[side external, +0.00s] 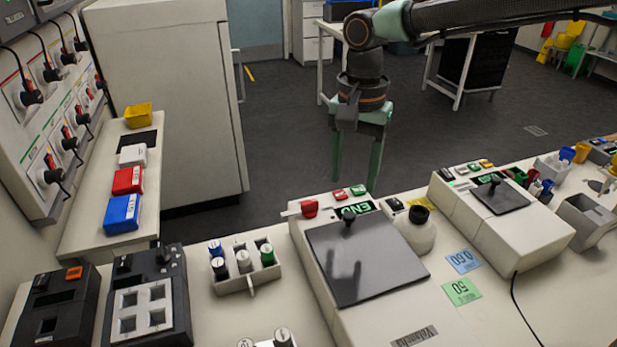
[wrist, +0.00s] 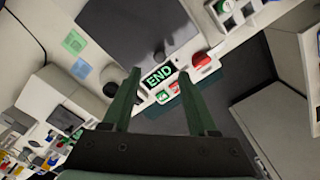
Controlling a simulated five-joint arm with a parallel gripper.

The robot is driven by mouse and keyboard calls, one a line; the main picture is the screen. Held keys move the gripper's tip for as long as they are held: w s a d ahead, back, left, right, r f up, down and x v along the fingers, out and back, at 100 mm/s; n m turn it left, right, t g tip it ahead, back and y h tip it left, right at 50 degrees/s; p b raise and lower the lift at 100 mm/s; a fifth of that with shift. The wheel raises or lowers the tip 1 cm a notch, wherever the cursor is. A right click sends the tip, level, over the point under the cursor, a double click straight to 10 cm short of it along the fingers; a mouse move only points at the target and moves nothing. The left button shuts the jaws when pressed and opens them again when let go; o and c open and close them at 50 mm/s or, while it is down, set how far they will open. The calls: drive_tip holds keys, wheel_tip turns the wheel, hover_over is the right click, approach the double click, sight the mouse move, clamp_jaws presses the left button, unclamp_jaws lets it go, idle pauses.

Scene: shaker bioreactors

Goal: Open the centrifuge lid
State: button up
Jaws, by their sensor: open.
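The centrifuge (side external: 380,318) is a white box on the bench with a shut, dark, glossy lid (side external: 375,260). A black knob (side external: 348,216) stands on the lid's far edge, beside a green display (side external: 357,208) reading END. In the wrist view the lid (wrist: 125,28), its knob (wrist: 158,57) and the END display (wrist: 159,75) lie beyond my fingertips. My gripper (side external: 355,184) points down, open and empty, apart from the lid and above the far side of the centrifuge. Its two green fingers also show in the wrist view (wrist: 160,73).
A red button (side external: 309,208) and small coloured buttons flank the display. A round white container (side external: 415,230) stands right of the lid. A second lidded device (side external: 520,225) is farther right. A tube rack (side external: 245,270) is at left. Open floor lies behind the bench.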

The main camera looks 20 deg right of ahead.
sight(349, 214)
wheel_tip(349, 214, down, 8)
drive_tip(key=shift+r, duration=0.1)
idle(0.4)
clamp_jaws()
drive_tip(key=shift+r, duration=0.1)
idle(1.1)
